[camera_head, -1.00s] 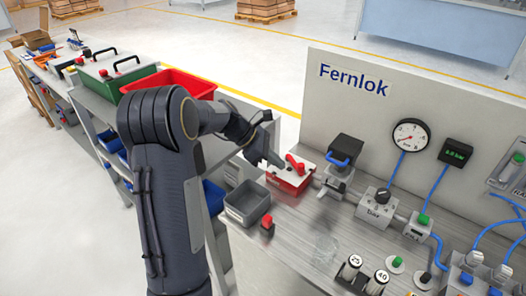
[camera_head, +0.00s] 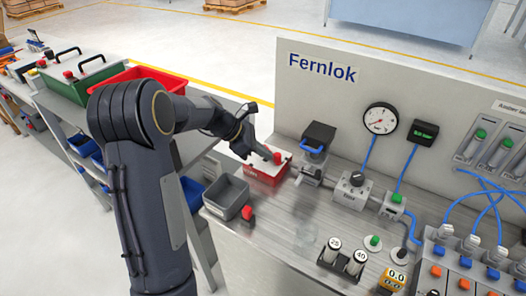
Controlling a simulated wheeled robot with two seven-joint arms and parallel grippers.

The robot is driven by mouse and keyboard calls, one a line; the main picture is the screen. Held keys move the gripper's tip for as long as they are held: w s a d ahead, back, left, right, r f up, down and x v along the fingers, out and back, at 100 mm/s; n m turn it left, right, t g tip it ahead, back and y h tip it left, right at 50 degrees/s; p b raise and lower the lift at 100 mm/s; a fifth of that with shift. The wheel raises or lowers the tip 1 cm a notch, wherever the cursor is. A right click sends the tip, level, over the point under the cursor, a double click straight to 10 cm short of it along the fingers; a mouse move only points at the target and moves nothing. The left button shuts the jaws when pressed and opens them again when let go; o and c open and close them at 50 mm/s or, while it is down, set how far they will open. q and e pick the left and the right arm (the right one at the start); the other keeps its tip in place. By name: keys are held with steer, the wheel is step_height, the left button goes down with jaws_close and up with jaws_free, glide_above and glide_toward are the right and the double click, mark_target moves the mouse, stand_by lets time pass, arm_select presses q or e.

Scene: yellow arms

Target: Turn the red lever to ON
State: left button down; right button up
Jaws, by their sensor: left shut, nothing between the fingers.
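The red lever (camera_head: 277,157) sits on top of a red and white box (camera_head: 262,173) near the left end of the bench. Only its red knob end shows clearly; its exact angle and any ON marking are too small to read. My left gripper (camera_head: 266,153) is shut and empty, its fingertips right beside the lever on its left. I cannot tell whether they touch it. The gripper hides part of the box top. My right gripper is not in view.
A grey bin (camera_head: 226,198) and a small red-topped button (camera_head: 247,213) stand in front of the box. A black clamp unit with a blue handle (camera_head: 314,148) stands to its right. The Fernlok panel (camera_head: 400,90) rises behind. The bench front middle is fairly clear.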

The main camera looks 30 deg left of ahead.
mark_target(275, 154)
arm_select(q)
steer(key=shift+d, duration=0.15)
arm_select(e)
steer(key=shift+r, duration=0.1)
arm_select(q)
steer(key=shift+w+d+r+n+t+y+p, duration=0.1)
steer(key=shift+w+d+n+t+y+p, duration=0.1)
steer(key=shift+d+n+t+y+p, duration=0.3)
steer(key=shift+w+d+r+n+t+y+p, duration=0.1)
steer(key=shift+w+n+t, duration=0.1)
steer(key=shift+n, duration=0.5)
steer(key=shift+w+d+f+p, duration=0.15)
steer(key=shift+w+d+p, duration=0.3)
steer(key=shift+w+p, duration=0.15)
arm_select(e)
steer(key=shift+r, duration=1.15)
